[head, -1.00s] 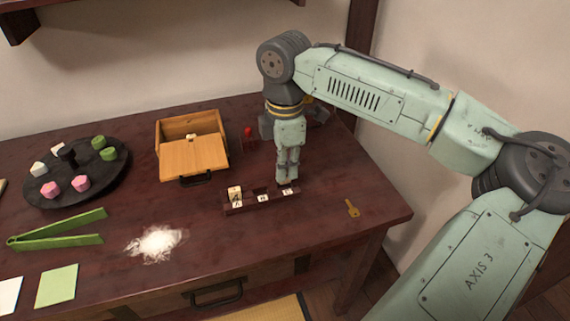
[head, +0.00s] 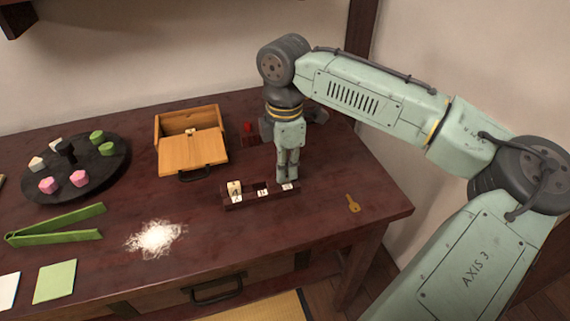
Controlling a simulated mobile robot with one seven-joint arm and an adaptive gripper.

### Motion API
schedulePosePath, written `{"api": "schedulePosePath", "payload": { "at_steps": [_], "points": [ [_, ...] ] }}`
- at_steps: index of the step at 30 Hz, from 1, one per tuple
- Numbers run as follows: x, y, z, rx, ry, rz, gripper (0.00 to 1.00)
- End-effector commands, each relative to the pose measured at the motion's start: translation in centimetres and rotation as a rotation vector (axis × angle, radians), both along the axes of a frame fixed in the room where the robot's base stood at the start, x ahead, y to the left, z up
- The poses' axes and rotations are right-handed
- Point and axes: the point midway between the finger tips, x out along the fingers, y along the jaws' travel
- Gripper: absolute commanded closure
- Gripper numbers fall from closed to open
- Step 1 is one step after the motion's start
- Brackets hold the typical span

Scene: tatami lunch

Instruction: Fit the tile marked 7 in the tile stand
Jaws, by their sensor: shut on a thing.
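The dark tile stand (head: 263,201) lies near the front right of the table, with several slots and small white labels along its front. A pale tile with a dark mark (head: 234,188) stands in its left slot. The middle slot looks empty. My gripper (head: 288,179) points straight down at the right end of the stand, its fingertips low over the right slot. It is shut on a tile, which the fingers almost wholly hide. I cannot read its mark, nor tell whether it is seated in the slot.
Green tongs (head: 55,232), a white powder pile (head: 155,237) and a round dark tray (head: 105,173) are left.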

Motion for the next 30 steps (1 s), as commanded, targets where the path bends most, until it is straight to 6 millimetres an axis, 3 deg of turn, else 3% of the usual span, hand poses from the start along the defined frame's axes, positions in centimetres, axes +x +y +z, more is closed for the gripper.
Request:
{"api": "schedulePosePath", "payload": {
  "at_steps": [11, 12, 22, 30],
  "points": [
    [-0.02, 0.03, -0.74, 0.001, 0.001, 0.000, 0.99],
    [-0.02, 0.03, -0.75, 0.001, 0.000, 0.000, 0.89],
    [-0.01, 0.02, -0.70, 0.000, 0.000, 0.000, 0.67],
    [-0.01, 0.02, -0.67, 0.000, 0.000, 0.000, 0.66]
  ]
}}
